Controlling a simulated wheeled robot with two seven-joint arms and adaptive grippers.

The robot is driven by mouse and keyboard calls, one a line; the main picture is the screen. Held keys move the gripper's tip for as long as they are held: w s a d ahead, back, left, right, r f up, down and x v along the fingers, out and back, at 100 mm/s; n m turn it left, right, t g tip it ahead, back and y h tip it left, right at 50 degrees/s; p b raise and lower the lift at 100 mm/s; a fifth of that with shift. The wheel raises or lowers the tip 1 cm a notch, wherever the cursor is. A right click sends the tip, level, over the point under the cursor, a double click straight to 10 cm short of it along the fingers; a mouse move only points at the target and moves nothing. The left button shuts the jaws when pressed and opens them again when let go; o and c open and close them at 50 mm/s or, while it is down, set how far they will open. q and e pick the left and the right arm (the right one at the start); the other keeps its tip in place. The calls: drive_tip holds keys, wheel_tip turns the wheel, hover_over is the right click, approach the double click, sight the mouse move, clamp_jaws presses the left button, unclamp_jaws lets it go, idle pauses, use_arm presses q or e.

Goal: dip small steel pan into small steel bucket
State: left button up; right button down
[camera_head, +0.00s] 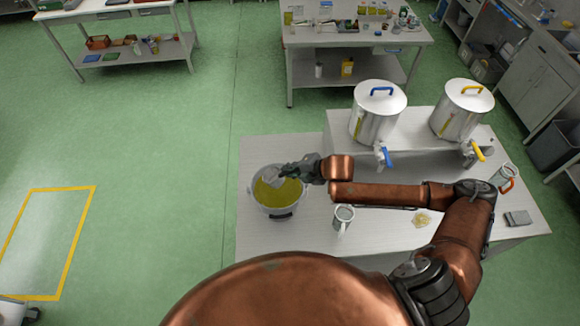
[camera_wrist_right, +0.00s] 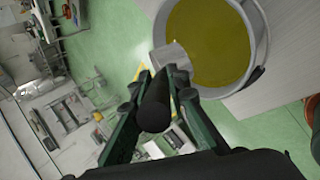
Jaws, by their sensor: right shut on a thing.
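The small steel bucket (camera_head: 272,213) stands on the left of the near table, with yellow-green oil in it. My right gripper (camera_head: 290,172) is over the bucket's far right edge, shut on the small steel pan. The pan (camera_head: 273,180) shows as a small grey shape over the oil; in the right wrist view the pan (camera_wrist_right: 171,58) is at the bucket's rim (camera_wrist_right: 262,75), overlapping the oil's edge. Its dark handle (camera_wrist_right: 156,105) lies between the fingers (camera_wrist_right: 160,82). I cannot tell whether the pan touches the oil. My left gripper is out of view.
A steel mug (camera_head: 343,218) stands right of the bucket, beneath my right arm. Two steel tanks (camera_head: 376,115) with taps stand on a raised shelf (camera_head: 405,152) behind. A yellowish patch (camera_head: 422,219), a grey box (camera_head: 518,217) and a red-handled jug (camera_head: 502,177) are farther right.

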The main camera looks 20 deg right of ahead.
drive_tip(key=shift+f, duration=0.9)
wheel_tip(320, 180, down, 9)
drive_tip(key=b, duration=0.7)
idle(0.7)
drive_tip(key=shift+a, duration=0.1)
idle(0.9)
